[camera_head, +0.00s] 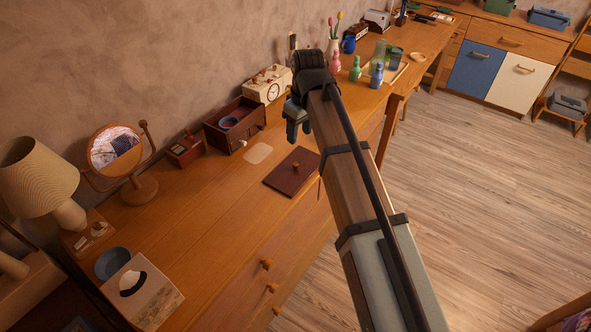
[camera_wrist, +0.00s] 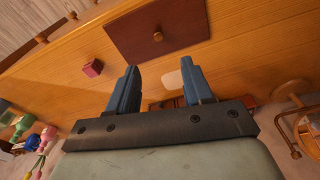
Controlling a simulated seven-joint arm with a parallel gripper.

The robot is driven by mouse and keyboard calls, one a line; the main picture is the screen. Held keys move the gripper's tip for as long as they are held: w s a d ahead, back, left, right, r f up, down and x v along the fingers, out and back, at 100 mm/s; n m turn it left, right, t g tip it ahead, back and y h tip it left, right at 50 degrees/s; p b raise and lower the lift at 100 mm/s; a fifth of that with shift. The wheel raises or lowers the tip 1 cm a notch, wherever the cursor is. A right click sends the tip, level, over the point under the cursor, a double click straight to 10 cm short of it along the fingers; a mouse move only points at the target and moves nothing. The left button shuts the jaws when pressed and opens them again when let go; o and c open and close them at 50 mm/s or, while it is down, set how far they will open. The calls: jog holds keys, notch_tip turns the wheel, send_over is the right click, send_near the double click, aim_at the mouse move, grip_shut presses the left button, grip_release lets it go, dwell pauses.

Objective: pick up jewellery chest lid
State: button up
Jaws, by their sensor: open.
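The jewellery chest lid (camera_head: 284,181) is a flat dark red-brown panel with a small round wooden knob (camera_head: 295,165). It lies flat on the wooden dresser top near the front edge. In the wrist view the lid (camera_wrist: 184,22) is at the top, with its knob (camera_wrist: 158,37) facing up. My gripper (camera_head: 298,132) is open and empty above the dresser, behind the lid in the head view. In the wrist view its two blue-grey fingers (camera_wrist: 161,82) are apart, and the lid lies beyond their tips. The open chest (camera_head: 222,136) stands against the wall with a blue round item inside.
A cream patch (camera_head: 258,153) lies between chest and lid. A small dark red block (camera_wrist: 93,68) sits on the dresser in the wrist view.

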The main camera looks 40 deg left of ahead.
send_over(296, 164)
jog(key=f, duration=0.7)
jog(key=shift+s+d+f, duration=0.3)
jog(key=shift+d+f, duration=0.1)
jog(key=shift+w+a+f, duration=0.1)
jog(key=shift+a+f, duration=0.05)
jog(key=shift+f, duration=0.8)
jog(key=shift+w+a+f, duration=0.1)
jog(key=shift+a+f, duration=0.05)
jog(key=shift+f, duration=0.75)
jog(key=shift+w+a+f, duration=0.1)
jog(key=shift+a+f, duration=0.05)
jog(key=shift+f, duration=0.8)
jog(key=shift+c, duration=0.2)
grip_shut()
